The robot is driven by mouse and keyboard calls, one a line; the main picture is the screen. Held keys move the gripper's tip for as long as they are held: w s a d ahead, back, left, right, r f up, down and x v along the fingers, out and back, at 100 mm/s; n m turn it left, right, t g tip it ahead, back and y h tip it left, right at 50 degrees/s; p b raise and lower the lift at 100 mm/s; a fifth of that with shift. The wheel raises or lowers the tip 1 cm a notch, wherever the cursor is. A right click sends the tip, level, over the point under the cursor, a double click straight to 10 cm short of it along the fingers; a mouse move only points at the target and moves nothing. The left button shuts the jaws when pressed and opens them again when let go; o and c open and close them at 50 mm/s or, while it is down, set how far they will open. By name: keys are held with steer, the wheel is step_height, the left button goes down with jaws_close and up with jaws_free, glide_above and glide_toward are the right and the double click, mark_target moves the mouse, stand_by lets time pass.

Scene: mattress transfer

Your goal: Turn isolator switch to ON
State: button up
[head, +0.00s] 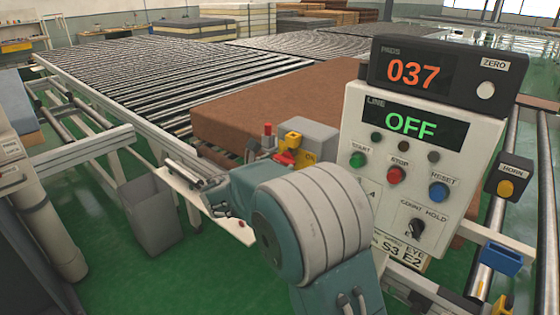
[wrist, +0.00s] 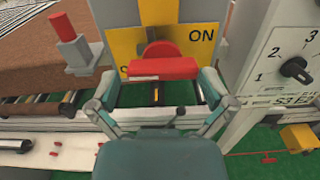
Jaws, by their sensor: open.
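The isolator switch shows in the wrist view as a yellow and grey plate (wrist: 128,42) with a red handle (wrist: 163,68) at its front. The handle lies roughly level, with a pale label strip on its front edge. "ON" is printed at the plate's upper right; a label at lower left is mostly hidden. My gripper (wrist: 160,92) is open, with one finger on each side of the handle. I cannot tell whether either finger touches it.
A red-topped post on a grey block (wrist: 78,52) stands close left of the switch. The control panel (head: 354,112), with "OFF" on its line display, stands close right. A brown mattress (head: 240,112) lies on the roller conveyor (head: 150,75) behind. A grey bin (head: 150,215) stands at left.

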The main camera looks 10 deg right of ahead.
steer(key=shift+w+d+r, duration=0.2)
steer(key=shift+d+r, duration=0.05)
steer(key=shift+d, duration=0.05)
